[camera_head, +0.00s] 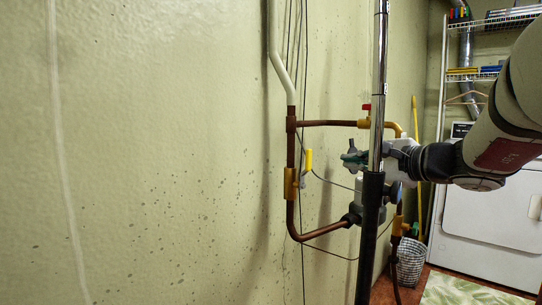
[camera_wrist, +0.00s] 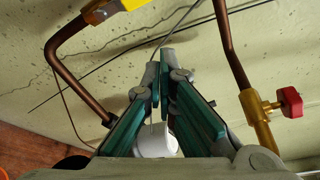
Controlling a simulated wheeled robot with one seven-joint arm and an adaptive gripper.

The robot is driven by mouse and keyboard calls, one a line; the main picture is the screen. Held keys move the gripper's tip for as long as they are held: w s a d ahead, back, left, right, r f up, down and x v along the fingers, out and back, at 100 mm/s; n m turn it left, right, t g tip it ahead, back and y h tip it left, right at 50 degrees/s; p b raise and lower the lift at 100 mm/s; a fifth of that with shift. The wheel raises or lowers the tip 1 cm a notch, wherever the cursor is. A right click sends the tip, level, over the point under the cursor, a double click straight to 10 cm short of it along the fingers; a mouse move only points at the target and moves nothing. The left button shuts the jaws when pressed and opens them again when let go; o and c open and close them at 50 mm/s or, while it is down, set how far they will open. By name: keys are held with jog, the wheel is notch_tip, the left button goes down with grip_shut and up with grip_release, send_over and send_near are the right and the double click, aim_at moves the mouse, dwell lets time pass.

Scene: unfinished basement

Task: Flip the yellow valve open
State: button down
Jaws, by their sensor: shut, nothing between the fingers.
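The yellow valve handle (camera_head: 308,160) stands about upright in the head view, just right of the brass valve body (camera_head: 291,183) on the left copper pipe. Its grey lower part shows beneath the yellow grip. My gripper (camera_head: 346,158) is to the right of the handle at about the same height, apart from it and partly hidden. In the wrist view my gripper (camera_wrist: 160,72) has its fingers together with nothing between the tips. A yellow part (camera_wrist: 132,4) on the copper pipe is cut off by the top edge there; I cannot tell whether it is the handle.
A red-handled valve (camera_head: 366,107) is on the upper pipe and shows right in the wrist view (camera_wrist: 289,102). Copper piping (camera_head: 325,231) and thin cables run along the green wall (camera_head: 150,140). A dryer (camera_head: 490,225) and a basket (camera_head: 410,262) stand behind, right.

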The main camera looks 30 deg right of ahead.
jog(key=shift+s, duration=1.35)
jog(key=shift+r, duration=0.1)
